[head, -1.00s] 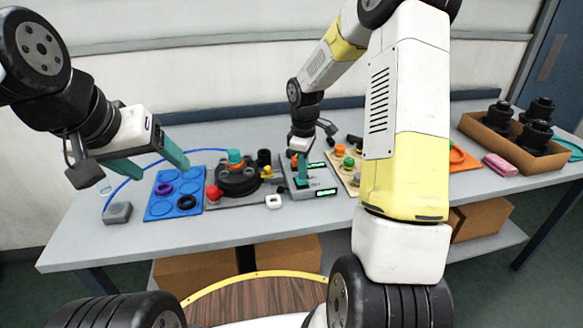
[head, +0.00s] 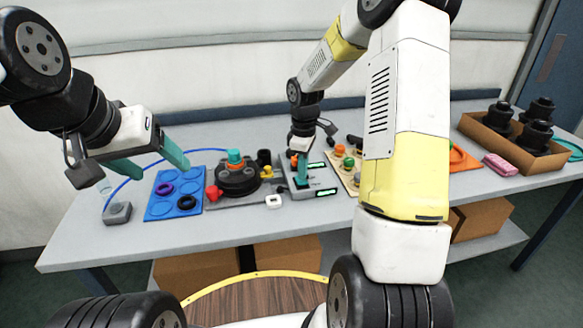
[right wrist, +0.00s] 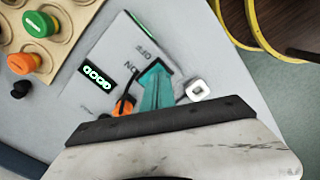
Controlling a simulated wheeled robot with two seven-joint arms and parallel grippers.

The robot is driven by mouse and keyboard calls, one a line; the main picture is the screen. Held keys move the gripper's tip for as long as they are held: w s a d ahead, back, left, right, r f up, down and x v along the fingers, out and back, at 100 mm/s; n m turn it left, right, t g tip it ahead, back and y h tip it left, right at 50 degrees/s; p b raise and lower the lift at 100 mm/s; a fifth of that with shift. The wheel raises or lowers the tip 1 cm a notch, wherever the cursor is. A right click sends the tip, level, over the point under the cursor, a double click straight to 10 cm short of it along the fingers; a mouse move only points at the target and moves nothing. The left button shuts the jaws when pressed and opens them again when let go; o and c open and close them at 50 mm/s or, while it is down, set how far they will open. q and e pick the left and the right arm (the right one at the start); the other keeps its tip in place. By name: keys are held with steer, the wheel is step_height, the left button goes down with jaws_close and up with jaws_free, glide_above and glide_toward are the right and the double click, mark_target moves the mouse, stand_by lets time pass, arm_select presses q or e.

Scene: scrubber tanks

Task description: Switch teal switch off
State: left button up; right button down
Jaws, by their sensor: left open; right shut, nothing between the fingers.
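A grey switch panel (head: 296,192) lies on the table in the middle of the head view. In the right wrist view the panel (right wrist: 125,50) shows ON and OFF lettering and a lit green display (right wrist: 97,76). My right gripper (head: 302,182) points down at the panel, its teal fingers shut and empty. In the right wrist view the fingertips (right wrist: 155,68) are beside the ON lettering. I cannot make out the teal switch apart from the teal fingers, which may hide it. My left gripper (head: 150,164) is open and empty, above the table's left side.
A blue tray (head: 160,208) with rings and a dark round device (head: 236,180) stand left of the panel. A white square piece (head: 273,201) is close to it. An orange knob (right wrist: 123,107) is beside my right fingers. A board with knobs (head: 343,176) stands to the right.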

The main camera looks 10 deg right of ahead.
mark_target(303, 182)
steer(key=shift+f, duration=1)
stand_by(0.9)
steer(key=shift+r, duration=3.55)
steer(key=s+r+m+t, duration=0.3)
steer(key=s+r+m, duration=0.2)
steer(key=s+r, duration=0.65)
steer(key=s+a+r+m+t+y, duration=0.1)
steer(key=s+r+m, duration=0.2)
steer(key=s, duration=0.3)
steer(key=s+a+r+m+t+y, duration=0.1)
steer(key=s+r+m+t, duration=0.1)
steer(key=s, duration=0.4)
steer(key=shift+s+r+m, duration=0.4)
steer(key=shift+r+m, duration=0.05)
steer(key=shift+m, duration=0.45)
